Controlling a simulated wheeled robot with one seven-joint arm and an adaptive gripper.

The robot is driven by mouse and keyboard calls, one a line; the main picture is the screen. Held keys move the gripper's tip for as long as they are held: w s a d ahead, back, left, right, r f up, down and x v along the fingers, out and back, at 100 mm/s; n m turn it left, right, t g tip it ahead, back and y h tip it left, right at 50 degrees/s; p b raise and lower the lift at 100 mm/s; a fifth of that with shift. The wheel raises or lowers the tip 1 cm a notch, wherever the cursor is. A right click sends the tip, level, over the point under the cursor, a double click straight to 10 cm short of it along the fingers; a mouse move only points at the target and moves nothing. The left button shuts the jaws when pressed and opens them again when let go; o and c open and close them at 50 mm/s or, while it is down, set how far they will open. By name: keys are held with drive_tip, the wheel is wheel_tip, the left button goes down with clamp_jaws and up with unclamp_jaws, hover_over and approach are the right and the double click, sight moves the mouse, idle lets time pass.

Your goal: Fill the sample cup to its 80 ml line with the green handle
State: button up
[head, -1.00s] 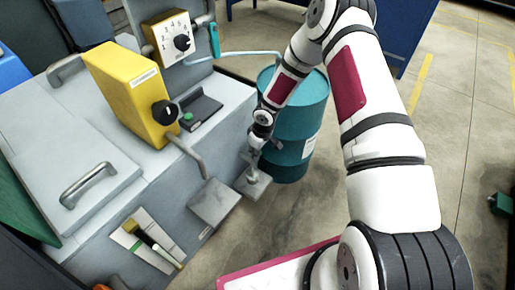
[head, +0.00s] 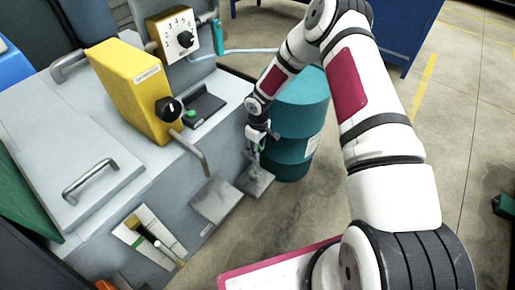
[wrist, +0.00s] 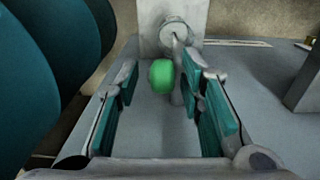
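A green rounded knob (wrist: 162,76), seemingly the green handle, shows in the wrist view between the finger pads of my gripper (wrist: 165,105). The gripper is open, with teal pads on both sides of the knob and visible gaps. A grey rod and a round metal fitting (wrist: 177,33) sit behind and beside the knob. In the head view my gripper (head: 259,143) points down between the grey machine and the teal drum, above a small grey ledge (head: 256,182). I cannot make out the sample cup or its 80 ml line for certain.
The teal drum (head: 298,112) stands close to the right of my gripper. The grey machine (head: 105,180) carries a yellow box (head: 130,85) and a bent grey pipe (head: 193,150) above another ledge (head: 216,200). Open floor lies right of my arm.

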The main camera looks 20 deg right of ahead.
wheel_tip(320, 180, up, 12)
idle(0.6)
drive_tip(key=shift+s, duration=0.1)
drive_tip(key=shift+c, duration=0.2)
